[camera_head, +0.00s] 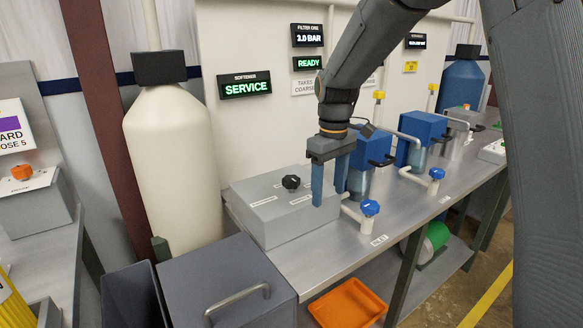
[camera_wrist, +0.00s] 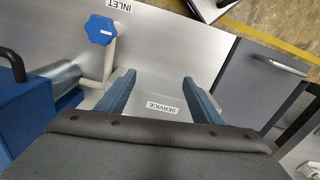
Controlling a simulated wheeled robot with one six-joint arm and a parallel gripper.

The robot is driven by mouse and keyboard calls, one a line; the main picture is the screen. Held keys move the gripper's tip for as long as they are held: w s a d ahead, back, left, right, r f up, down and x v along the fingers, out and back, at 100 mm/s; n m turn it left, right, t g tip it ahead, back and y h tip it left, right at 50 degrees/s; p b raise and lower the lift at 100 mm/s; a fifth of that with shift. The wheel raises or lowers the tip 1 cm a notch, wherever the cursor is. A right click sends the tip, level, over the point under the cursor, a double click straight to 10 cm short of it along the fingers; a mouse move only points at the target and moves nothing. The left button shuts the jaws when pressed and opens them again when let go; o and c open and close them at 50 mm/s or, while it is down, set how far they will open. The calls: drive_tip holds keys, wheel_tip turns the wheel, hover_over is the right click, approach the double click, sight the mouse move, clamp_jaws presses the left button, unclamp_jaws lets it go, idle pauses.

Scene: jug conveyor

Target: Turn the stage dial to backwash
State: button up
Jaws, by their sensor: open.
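The stage dial (camera_head: 291,182) is a small black knob on top of a grey box (camera_head: 265,229), with white labels around it. A display (camera_head: 245,85) above reads SOFTENER, SERVICE in green. My gripper (camera_head: 330,198) points down over the right part of the box, to the right of the dial and apart from it. Its two blue fingers are spread with nothing between them. In the wrist view the fingers (camera_wrist: 156,77) show near a SERVICE label (camera_wrist: 162,107). The dial cannot be seen in that view. The backwash label is too small to read.
A blue-handled inlet valve (camera_head: 370,208) stands just right of my gripper; it also shows in the wrist view (camera_wrist: 100,29). Blue filter units (camera_head: 370,147) stand behind it. A cream tank (camera_head: 172,160) is at left. A grey lidded bin (camera_head: 225,285) stands in front.

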sight(291, 178)
drive_tip(key=w+a+r+n, duration=0.1)
drive_tip(key=w+a+r, duration=0.1)
drive_tip(key=w+a, duration=0.1)
drive_tip(key=w+a+r+n+p, duration=0.1)
drive_tip(key=w+a+r+n, duration=0.1)
drive_tip(key=w+a, duration=0.1)
drive_tip(key=w+a+r+n+p, duration=0.1)
drive_tip(key=w+a+r+n, duration=0.1)
drive_tip(key=a, duration=0.1)
drive_tip(key=shift+w+a+r, duration=0.1)
drive_tip(key=shift+w+r, duration=0.25)
drive_tip(key=shift+w, duration=0.05)
drive_tip(key=shift+w+a, duration=0.1)
drive_tip(key=shift+a, duration=0.05)
drive_tip(key=shift+f, duration=0.45)
wheel_tip(291, 178, down, 7)
drive_tip(key=shift+r+p, duration=0.15)
drive_tip(key=shift+p, duration=1)
drive_tip(key=shift+c, duration=0.3)
drive_tip(key=c, duration=1)
